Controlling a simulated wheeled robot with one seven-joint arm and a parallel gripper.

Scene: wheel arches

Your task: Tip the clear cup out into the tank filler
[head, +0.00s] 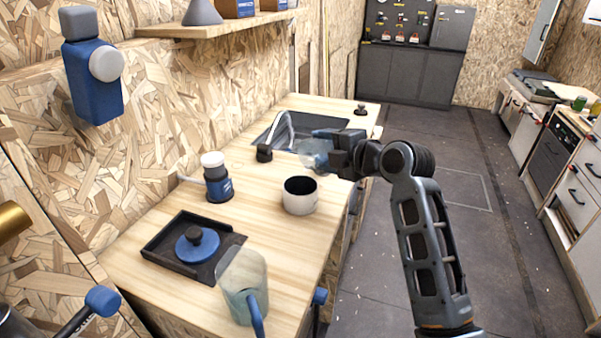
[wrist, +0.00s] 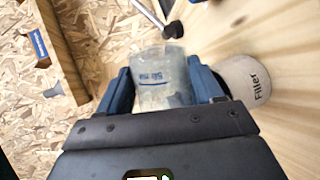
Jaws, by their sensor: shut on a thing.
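The clear cup (head: 313,154) is held in my gripper (head: 331,152) above the worktop, behind and a little right of the tank filler. In the wrist view the see-through cup (wrist: 160,78) with blue markings sits between the two blue fingers of my gripper (wrist: 160,88). Its contents and exact tilt are hard to tell. The tank filler (head: 300,196) is a whitish round pot with a dark open top, standing on the wooden worktop. In the wrist view the filler (wrist: 250,82), lettered "Filler", shows right of the cup, partly behind a finger. Cup and filler look apart.
The wooden worktop (head: 255,215) holds a blue and grey bottle (head: 218,183), a black tray (head: 165,247) with a blue lid (head: 197,245), and a clear jug (head: 243,285) at the front. A sink (head: 275,133) with a tap lies behind. Open floor lies right.

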